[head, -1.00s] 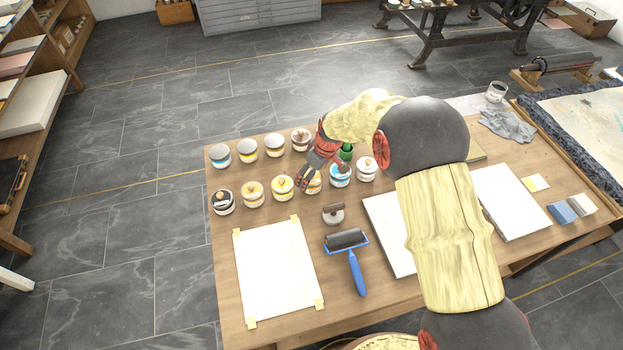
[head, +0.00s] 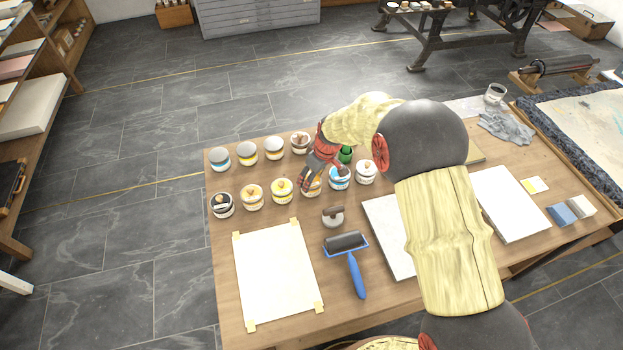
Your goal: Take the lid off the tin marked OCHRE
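Several tins with white bodies and coloured bands stand in two rows on the wooden table (head: 222,270). Their markings are too small to read, so I cannot tell which is OCHRE. In the front row are a tin with a dark lid top (head: 222,206), two yellow-banded tins (head: 252,198) (head: 282,191), an orange-yellow-banded tin (head: 313,190) partly hidden by my gripper, a blue-banded tin (head: 340,180) and a pale tin (head: 366,174). My gripper (head: 308,181) points down at the orange-yellow-banded tin. Its finger opening and any contact are unclear.
Back-row tins (head: 247,155) and a green container (head: 346,154) stand close behind my gripper. In front are a small knobbed tool (head: 333,217), a blue-handled roller (head: 346,242) and a taped white sheet (head: 275,275). White panels (head: 509,203) lie to the right.

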